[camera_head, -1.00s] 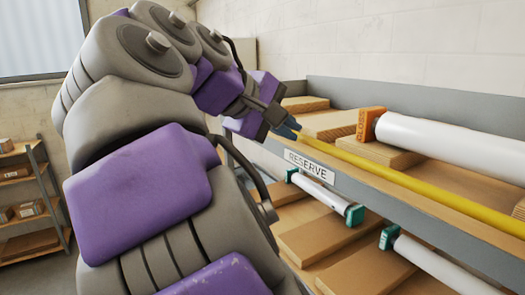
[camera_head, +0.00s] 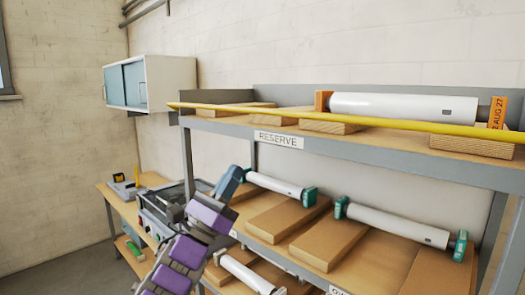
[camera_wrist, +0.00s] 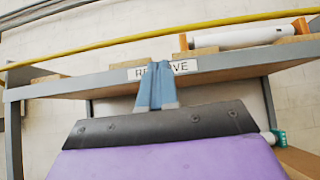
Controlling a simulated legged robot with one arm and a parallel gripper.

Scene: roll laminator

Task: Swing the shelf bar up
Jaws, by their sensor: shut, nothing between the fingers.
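The yellow shelf bar (camera_head: 345,119) runs along the front of the top shelf, about level, at the height of the shelf boards. It also shows in the wrist view (camera_wrist: 110,44), crossing above the shelf edge. My gripper (camera_head: 231,178) is below the top shelf's front edge, left of the RESERVE label (camera_head: 279,139), and apart from the bar. In the wrist view my blue fingers (camera_wrist: 156,86) are together and empty, pointing up at the label (camera_wrist: 163,68) and covering part of it.
On the top shelf (camera_head: 350,145) a white roll (camera_head: 400,106) with orange end pieces rests on wooden blocks. Rolls with green ends (camera_head: 395,224) lie on the shelf below. A bench (camera_head: 118,195) with a machine (camera_head: 165,205) and a wall cabinet (camera_head: 150,83) are at the left.

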